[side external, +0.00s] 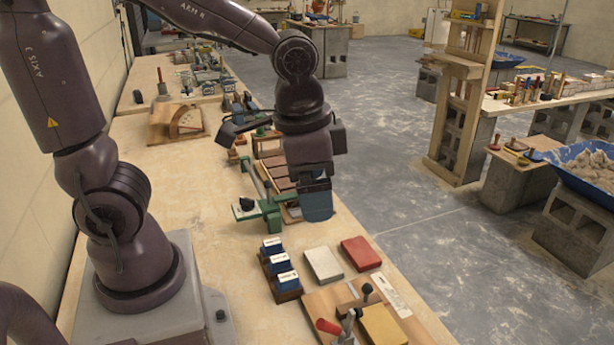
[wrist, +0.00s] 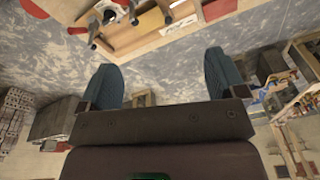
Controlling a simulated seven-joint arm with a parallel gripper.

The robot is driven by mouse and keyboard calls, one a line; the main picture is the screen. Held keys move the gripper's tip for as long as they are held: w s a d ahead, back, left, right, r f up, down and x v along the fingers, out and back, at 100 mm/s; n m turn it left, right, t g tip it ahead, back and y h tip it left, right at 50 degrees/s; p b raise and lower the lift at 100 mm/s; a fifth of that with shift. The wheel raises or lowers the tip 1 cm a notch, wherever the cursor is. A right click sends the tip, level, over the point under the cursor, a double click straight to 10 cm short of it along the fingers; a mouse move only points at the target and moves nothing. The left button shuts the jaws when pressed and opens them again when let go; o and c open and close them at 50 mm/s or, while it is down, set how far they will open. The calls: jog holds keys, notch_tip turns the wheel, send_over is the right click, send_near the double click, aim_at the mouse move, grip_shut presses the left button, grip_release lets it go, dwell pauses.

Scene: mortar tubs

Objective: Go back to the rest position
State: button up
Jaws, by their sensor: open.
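My gripper (side external: 316,203) is above the right edge of the workbench in the side view, beside a green metal clamp fixture (side external: 262,212). In that view its blue-grey fingers overlap each other, so the gap does not show. In the wrist view my gripper (wrist: 162,75) has two fingers set wide apart, with nothing between them. Floor and part of the bench show beyond the fingers.
The workbench (side external: 190,215) holds a rack of blue blocks (side external: 280,268), a pale block (side external: 323,264), a red block (side external: 361,253) and a red-handled toggle clamp (side external: 340,328) near the front. A wooden angle gauge (side external: 180,122) lies farther back. Open floor (side external: 400,140) lies to the right.

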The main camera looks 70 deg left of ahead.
jog(key=shift+s+a+r+n, duration=0.3)
jog(key=shift+s+r, duration=0.1)
jog(key=s+a+r+n+t, duration=0.2)
jog(key=s+a+r+t, duration=0.1)
jog(key=r, duration=0.3)
jog(key=shift+s+a+n+t, duration=0.4)
jog(key=shift+s+t, duration=0.1)
jog(key=shift+s, duration=0.4)
